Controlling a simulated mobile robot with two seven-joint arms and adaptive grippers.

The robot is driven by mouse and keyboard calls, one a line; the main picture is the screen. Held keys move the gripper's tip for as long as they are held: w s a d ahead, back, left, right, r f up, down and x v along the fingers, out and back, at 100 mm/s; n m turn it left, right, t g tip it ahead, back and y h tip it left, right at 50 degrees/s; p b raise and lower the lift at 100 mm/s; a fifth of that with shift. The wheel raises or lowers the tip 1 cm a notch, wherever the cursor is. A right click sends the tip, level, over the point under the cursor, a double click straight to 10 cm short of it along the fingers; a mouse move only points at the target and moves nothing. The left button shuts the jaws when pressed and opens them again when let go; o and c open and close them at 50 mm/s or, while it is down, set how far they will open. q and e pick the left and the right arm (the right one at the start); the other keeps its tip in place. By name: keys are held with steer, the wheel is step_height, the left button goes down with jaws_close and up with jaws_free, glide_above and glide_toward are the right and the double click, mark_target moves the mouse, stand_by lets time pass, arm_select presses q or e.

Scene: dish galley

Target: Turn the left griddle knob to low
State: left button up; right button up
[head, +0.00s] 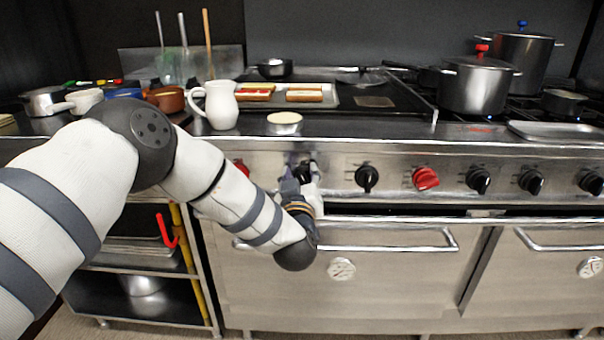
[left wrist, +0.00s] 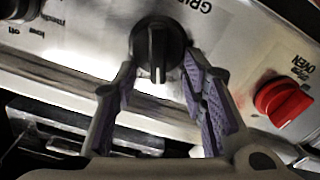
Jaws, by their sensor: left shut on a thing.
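The left griddle knob is black with a raised grip bar (left wrist: 157,55), set on the steel front panel below partly legible "GRI..." lettering in the left wrist view. In the head view it is mostly hidden behind my left gripper (head: 306,182). In the left wrist view the purple-padded fingers of the left gripper (left wrist: 160,85) reach up on both sides of the knob and are shut on it. The bar looks close to upright in that view. Which marking it points to I cannot tell. My right gripper is not in view.
A red oven knob (left wrist: 283,100) sits beside it. Another black knob (head: 367,178) and a red knob (head: 426,178) lie to the right. An oven handle (head: 400,247) runs below. A white pitcher (head: 217,104) and a round pale item (head: 284,121) stand above the panel.

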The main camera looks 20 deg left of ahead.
arm_select(q)
steer(key=shift+r+n, duration=0.1)
steer(key=shift+n, duration=0.9)
steer(key=o, duration=1.2)
steer(key=shift+o, duration=0.2)
steer(key=v, duration=1.2)
